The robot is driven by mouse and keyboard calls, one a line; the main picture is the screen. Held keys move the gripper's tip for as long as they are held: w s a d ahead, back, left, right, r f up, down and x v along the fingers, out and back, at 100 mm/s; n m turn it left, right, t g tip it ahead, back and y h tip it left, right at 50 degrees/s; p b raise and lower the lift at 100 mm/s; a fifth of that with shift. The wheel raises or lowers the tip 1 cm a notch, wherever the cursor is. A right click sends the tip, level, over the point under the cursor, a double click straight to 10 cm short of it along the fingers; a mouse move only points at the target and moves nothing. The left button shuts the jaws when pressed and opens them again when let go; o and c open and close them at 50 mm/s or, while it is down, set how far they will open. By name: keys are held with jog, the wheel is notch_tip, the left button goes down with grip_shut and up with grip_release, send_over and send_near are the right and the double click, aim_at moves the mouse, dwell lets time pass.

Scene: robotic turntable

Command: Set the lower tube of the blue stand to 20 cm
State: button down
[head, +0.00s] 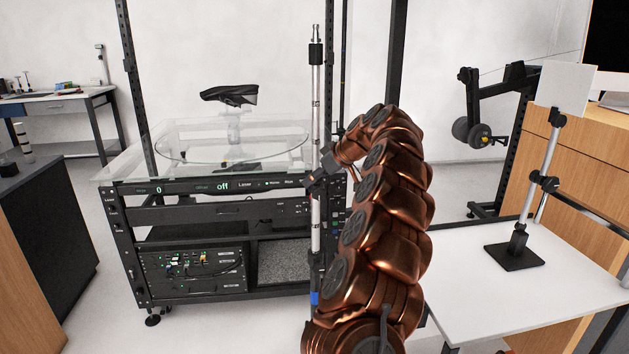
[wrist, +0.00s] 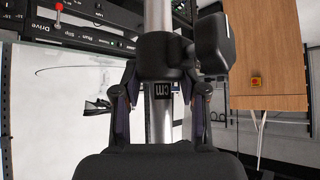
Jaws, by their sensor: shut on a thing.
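The blue stand is a tall upright silver pole (head: 316,110) with a black top piece and a blue part (head: 314,298) low down. In the head view my gripper (head: 320,177) is at the pole about mid-height, partly hidden by my arm. In the wrist view a silver tube (wrist: 158,14) runs into a black collar (wrist: 160,58) with a black knob (wrist: 213,46) on its right. My gripper (wrist: 161,72) is shut on the collar, a finger at either side. No scale number is legible.
The turntable rack (head: 220,188) with a glass disc (head: 180,148) stands close on the left of the pole. A white table (head: 560,285) with another, black-based stand (head: 514,256) is at the right. Floor is clear at front left.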

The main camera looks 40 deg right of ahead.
jog(key=shift+r, duration=0.1)
jog(key=c, duration=0.6)
grip_release()
jog(key=v, duration=1.2)
